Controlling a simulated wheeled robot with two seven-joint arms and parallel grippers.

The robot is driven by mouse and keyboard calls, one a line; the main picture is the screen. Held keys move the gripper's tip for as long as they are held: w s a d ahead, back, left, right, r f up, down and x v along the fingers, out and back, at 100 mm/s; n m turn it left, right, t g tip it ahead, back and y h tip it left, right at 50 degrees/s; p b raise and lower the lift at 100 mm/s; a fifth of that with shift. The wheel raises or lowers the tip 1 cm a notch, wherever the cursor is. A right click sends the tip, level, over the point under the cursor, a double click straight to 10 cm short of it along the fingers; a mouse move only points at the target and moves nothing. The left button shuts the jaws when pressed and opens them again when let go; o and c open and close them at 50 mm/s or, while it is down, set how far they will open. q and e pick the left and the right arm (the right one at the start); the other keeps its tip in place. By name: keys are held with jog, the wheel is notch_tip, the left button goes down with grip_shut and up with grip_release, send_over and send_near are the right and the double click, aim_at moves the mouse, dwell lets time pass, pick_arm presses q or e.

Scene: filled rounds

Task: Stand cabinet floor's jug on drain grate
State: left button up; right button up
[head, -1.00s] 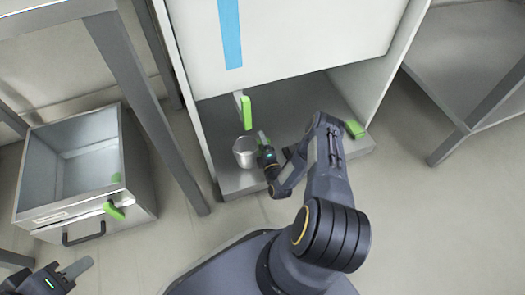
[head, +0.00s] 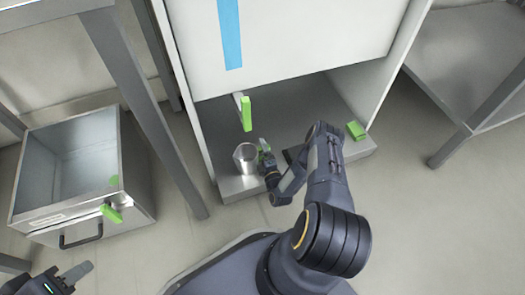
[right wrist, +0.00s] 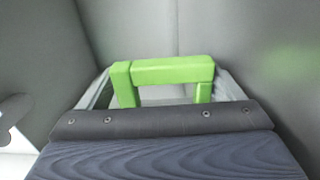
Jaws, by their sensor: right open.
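The jug (head: 245,158) is a grey metal vessel with an open top. It is at the left front of the cabinet floor (head: 235,184). Its green handle (right wrist: 172,72) shows large in the right wrist view. My right gripper (head: 266,155) is at the jug's right side, by the handle. In the right wrist view its fingertips (right wrist: 165,92) are apart, with the handle between them, not clamped. My left gripper (head: 78,272) is at the lower left, far from the jug; its jaw opening is unclear. I cannot make out the drain grate for certain.
A green-ended lever (head: 246,113) sticks out above the jug. A green block (head: 356,131) lies at the cabinet floor's right front. A cabinet side wall is close left of the jug. An open metal bin (head: 72,170) stands left, beyond a table leg (head: 150,120).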

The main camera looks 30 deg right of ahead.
jog(key=p+v, duration=0.4)
jog(key=v, duration=0.6)
jog(key=shift+r, duration=0.15)
jog(key=shift+v, duration=0.75)
